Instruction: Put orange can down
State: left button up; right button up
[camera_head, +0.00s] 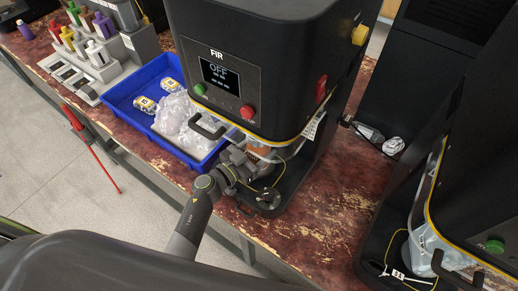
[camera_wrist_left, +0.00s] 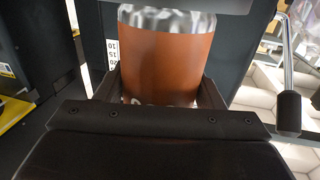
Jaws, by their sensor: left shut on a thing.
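The orange can (camera_head: 261,150) is mostly hidden in the head view, behind the machine's front handle and my left gripper. In the left wrist view the can (camera_wrist_left: 165,55) is upright, with a silvery upper rim, between the two fingers of my left gripper (camera_wrist_left: 160,92). My left gripper (camera_head: 252,163) is shut on the can and holds it in the opening under the black seamer's head (camera_head: 222,85). The seamer's screen (camera_head: 220,75) reads OFF. Whether the can's bottom touches anything is hidden. My right gripper is not in view.
A round dark metal part (camera_head: 268,199) sits on the seamer's base, near my left wrist. A blue bin (camera_head: 127,93) with bagged items stands to the left. A second seamer (camera_head: 480,150) stands to the right. The worn red tabletop (camera_head: 325,205) between the machines is clear.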

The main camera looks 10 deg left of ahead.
pick_arm(q)
jog(key=o, duration=1.4)
jog(key=shift+f, duration=0.1)
jog(key=shift+c, duration=0.2)
jog(key=shift+s+a, duration=0.15)
jog(key=shift+s, duration=0.05)
jog(key=v, duration=1.1)
jog(key=shift+s+b, duration=0.25)
jog(key=shift+b, duration=0.15)
jog(key=shift+a, duration=0.15)
